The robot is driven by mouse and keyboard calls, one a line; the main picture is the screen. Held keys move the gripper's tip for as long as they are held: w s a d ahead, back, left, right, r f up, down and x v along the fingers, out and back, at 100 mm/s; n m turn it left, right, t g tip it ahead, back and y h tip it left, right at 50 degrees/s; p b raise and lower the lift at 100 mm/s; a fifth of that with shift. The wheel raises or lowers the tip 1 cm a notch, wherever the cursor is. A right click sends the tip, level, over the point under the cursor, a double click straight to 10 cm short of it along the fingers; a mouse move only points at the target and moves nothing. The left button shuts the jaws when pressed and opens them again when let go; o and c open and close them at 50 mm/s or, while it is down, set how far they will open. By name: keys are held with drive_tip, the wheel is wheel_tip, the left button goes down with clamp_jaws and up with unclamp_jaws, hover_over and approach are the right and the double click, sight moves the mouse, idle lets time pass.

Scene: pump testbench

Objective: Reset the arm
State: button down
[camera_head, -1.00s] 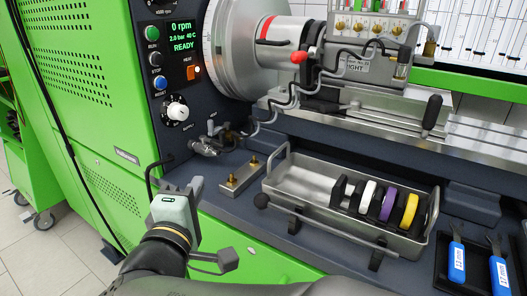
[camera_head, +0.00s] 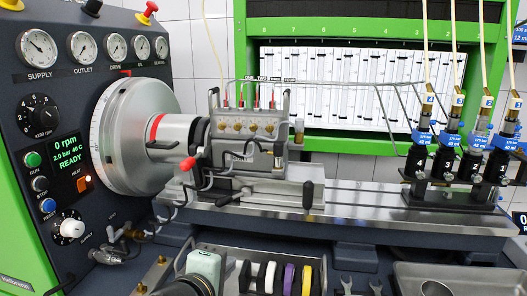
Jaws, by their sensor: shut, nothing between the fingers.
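My gripper (camera_head: 207,263) shows at the bottom edge, left of the middle, as a pale grey-green housing with a dark wrist below it. It is shut and holds nothing. Its fingertips are hard to make out against the metal tray behind. The arm below the wrist is cut off by the picture edge.
The metal tray (camera_head: 240,251) with white, purple and yellow rings lies behind and right of my gripper. The pump (camera_head: 250,137) is clamped on the rail beside the large round chuck (camera_head: 127,135). The control panel (camera_head: 50,130) stands left. Several injectors (camera_head: 450,150) stand upright at right.

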drive_tip(key=s+d+r+m+g+h+p, duration=0.1)
drive_tip(key=s+d+r+m+g+p, duration=0.1)
drive_tip(key=d+r+m+g+p, duration=0.45)
drive_tip(key=s+d+r+m+g+h+p, duration=0.1)
drive_tip(key=s+d+r+g+p, duration=0.15)
drive_tip(key=d+p, duration=0.7)
drive_tip(key=s+d+r+m+g+y+p, duration=0.2)
drive_tip(key=s+d+r+m+y+p, duration=0.4)
drive_tip(key=r+p, duration=0.3)
drive_tip(key=shift+s+d+r+m+g+p, duration=0.2)
drive_tip(key=shift+s+d+m+g+p, duration=0.1)
drive_tip(key=shift+s+m+p, duration=0.6)
